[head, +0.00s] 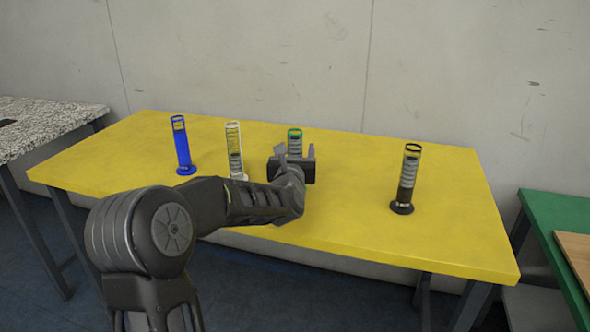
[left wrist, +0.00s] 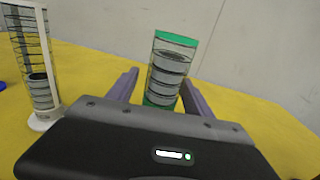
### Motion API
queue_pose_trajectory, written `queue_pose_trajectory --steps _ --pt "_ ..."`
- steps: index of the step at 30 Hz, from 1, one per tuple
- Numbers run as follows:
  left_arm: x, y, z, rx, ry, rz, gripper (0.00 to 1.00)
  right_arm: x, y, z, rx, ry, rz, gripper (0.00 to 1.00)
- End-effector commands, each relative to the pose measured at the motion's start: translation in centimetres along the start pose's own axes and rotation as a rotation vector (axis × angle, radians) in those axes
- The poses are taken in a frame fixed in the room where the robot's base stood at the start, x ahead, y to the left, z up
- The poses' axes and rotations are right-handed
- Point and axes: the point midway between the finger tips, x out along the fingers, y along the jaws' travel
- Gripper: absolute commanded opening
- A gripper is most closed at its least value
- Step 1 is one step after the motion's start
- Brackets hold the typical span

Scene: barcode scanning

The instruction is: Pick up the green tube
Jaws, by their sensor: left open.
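The green tube (head: 295,141) stands on the yellow table behind my left gripper (head: 292,160), which hides its lower part. In the left wrist view the green tube (left wrist: 170,68), clear with a green rim and grey rings inside, shows between the two fingers of my left gripper (left wrist: 160,92). The fingers are open, one on each side of it; I cannot tell whether either touches it. My right gripper is not in view.
A white tube (head: 234,150) stands just left of my left gripper. A blue tube (head: 181,147) is farther left, and a black tube (head: 405,185) stands to the right. The yellow table (head: 350,215) is otherwise clear, with a wall behind.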

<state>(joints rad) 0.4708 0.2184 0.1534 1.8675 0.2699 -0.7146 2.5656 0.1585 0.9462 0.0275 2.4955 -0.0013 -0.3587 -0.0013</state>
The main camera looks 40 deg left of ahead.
Motion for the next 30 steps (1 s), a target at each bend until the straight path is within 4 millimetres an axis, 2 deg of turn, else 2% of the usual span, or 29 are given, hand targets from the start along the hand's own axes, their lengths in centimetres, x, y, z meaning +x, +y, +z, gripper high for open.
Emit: queue_pose_trajectory --steps 4,25,30 --pt "-0.01 0.00 0.01 0.000 0.000 0.000 0.58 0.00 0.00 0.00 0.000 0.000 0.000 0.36" --pt "-0.02 -0.01 0.01 0.000 0.000 0.000 0.01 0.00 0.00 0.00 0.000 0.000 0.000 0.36" --pt "-0.02 -0.01 0.01 0.000 0.000 0.000 0.00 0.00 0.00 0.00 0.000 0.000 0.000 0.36"
